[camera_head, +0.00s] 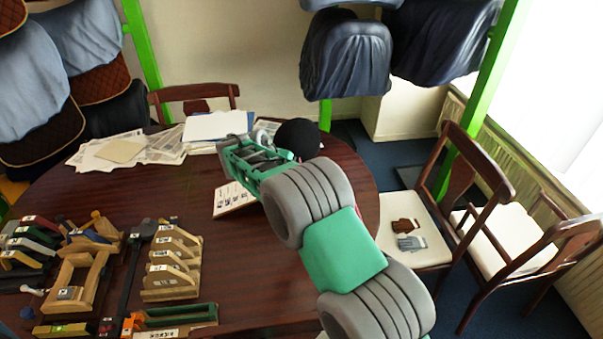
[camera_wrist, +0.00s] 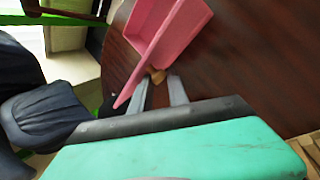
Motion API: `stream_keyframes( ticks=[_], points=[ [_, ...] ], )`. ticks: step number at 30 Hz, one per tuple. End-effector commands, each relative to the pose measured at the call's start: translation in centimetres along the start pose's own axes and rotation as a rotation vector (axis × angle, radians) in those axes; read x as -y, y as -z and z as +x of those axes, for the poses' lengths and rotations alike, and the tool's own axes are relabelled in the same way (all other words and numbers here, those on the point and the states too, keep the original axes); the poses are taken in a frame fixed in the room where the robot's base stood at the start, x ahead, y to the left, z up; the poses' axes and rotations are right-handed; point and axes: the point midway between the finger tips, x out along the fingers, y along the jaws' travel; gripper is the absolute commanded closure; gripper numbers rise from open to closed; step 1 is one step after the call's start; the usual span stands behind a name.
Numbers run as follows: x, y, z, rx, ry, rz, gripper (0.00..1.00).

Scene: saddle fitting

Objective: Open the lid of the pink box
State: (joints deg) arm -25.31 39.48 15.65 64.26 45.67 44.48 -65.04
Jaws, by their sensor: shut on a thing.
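The pink box (camera_wrist: 182,32) shows at the top of the wrist view, above the dark table. A thin pink panel (camera_wrist: 137,82), seemingly its lid, shows nearly edge-on at its left and stands at an angle to it. A small tan knob (camera_wrist: 157,74) sits by the panel. My gripper (camera_wrist: 160,83) has its two grey fingers on either side of the knob and is shut on it. In the head view my gripper (camera_head: 256,160) is over the far part of the table; the pink box is hidden there.
The round dark table (camera_head: 240,250) holds wooden racks (camera_head: 172,265) and tools at front left. Papers (camera_head: 130,150) lie at the back left, and a printed card (camera_head: 233,199) lies by my gripper. A black rounded thing (camera_head: 298,137) is just beyond it. Chairs (camera_head: 415,220) stand at right.

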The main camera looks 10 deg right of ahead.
Motion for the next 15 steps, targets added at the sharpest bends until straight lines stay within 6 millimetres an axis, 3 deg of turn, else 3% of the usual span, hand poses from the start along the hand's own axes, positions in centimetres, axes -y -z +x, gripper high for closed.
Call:
stream_keyframes(
  ticks=[1,15],
  points=[
    [1.6,-0.2,0.8,0.049,0.003,-0.024,1.0],
    [3.2,1.6,1.1,0.17,-0.109,-0.064,1.0]
  ],
)
